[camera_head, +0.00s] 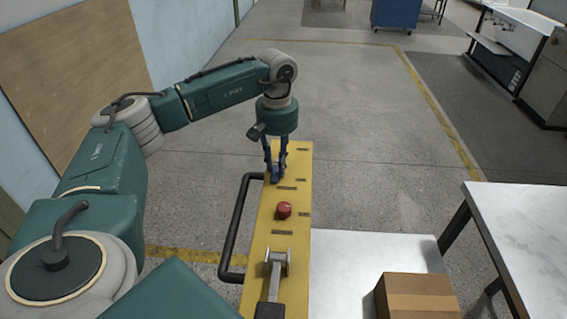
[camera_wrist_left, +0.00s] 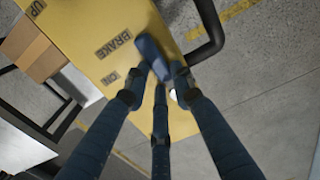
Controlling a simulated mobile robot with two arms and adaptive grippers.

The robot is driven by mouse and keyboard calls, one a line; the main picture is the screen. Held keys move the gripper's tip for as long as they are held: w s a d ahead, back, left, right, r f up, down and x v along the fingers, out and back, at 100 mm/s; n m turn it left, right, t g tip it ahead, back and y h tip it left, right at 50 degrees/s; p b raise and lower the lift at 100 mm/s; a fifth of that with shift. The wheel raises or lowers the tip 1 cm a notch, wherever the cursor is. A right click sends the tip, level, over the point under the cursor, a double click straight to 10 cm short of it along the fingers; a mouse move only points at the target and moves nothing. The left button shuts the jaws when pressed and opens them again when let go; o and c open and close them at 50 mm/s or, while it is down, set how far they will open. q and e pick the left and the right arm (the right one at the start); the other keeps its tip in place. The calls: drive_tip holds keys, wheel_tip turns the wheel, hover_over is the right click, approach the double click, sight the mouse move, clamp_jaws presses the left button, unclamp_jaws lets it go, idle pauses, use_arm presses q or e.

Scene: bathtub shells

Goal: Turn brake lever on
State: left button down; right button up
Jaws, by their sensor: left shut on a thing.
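The yellow control panel (camera_head: 292,190) runs away from me in the middle of the head view. My left gripper (camera_head: 275,176) reaches down onto its far part from above. In the left wrist view the gripper (camera_wrist_left: 158,85) has its dark fingers closed around the blue brake lever (camera_wrist_left: 151,54). The lever lies beside the BRAKE label (camera_wrist_left: 113,44), with the ON label (camera_wrist_left: 109,78) nearby. In the head view the lever is mostly hidden by the fingers. My right gripper is not in view.
A red knob (camera_head: 284,210) and a grey lever (camera_head: 276,268) sit on the nearer panel. A black handle bar (camera_head: 234,228) runs along its left side. A cardboard box (camera_head: 418,297) is on the white surface (camera_head: 365,252) at the right. A white table (camera_head: 525,235) stands further right.

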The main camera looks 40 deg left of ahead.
use_arm(q)
drive_tip(key=shift+r, duration=0.15)
drive_tip(key=c, duration=1.4)
unclamp_jaws()
drive_tip(key=shift+c, duration=0.2)
wheel_tip(320, 180, up, 12)
